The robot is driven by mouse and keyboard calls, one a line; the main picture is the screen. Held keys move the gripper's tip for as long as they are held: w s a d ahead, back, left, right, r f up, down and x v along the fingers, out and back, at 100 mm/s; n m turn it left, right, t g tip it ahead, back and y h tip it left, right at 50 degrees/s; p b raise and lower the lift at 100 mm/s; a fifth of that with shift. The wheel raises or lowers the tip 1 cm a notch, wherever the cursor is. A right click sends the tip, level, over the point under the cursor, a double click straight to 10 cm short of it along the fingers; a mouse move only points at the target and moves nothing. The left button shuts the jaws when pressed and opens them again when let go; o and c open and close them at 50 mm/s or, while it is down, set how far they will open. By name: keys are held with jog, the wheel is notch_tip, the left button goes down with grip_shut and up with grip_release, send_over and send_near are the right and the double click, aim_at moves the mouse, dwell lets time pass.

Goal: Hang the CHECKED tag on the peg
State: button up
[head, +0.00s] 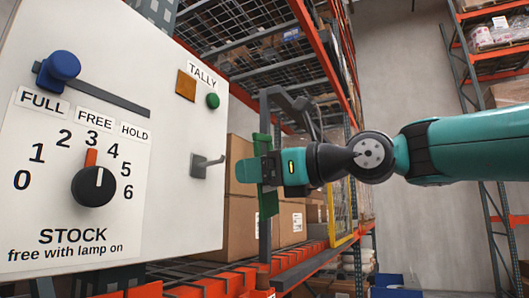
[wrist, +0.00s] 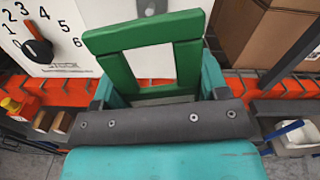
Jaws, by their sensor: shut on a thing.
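The peg (head: 207,162) is a grey hook with an upturned tip, on a small plate low on the right side of the white panel. It is bare. My gripper (head: 249,172) is to the right of the peg, shut on a green tag (head: 268,204). In the wrist view the tag (wrist: 188,62) is a green frame with a large opening, upright and slightly tilted, between my gripper's teal fingers (wrist: 160,88). A gap shows between tag and peg in the head view. No CHECKED lettering is readable on the tag.
The panel (head: 150,190) carries a STOCK dial (head: 93,186), a blue slider knob (head: 62,67), an amber lamp (head: 186,85) and a green button (head: 212,101). An orange rack beam (head: 200,289) runs below. Cardboard boxes (head: 238,211) stand behind my gripper.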

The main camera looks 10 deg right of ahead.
aim_at(200, 187)
jog(key=shift+p+x, duration=0.45)
jog(key=shift+x, duration=4.6)
jog(key=shift+w+a+f, duration=0.1)
jog(key=shift+a+f, duration=0.2)
jog(key=shift+f, duration=0.2)
jog(key=shift+w+f, duration=0.1)
jog(key=shift+f, duration=0.35)
jog(key=shift+a+f, duration=0.1)
jog(key=shift+f, duration=0.15)
jog(key=o, duration=1)
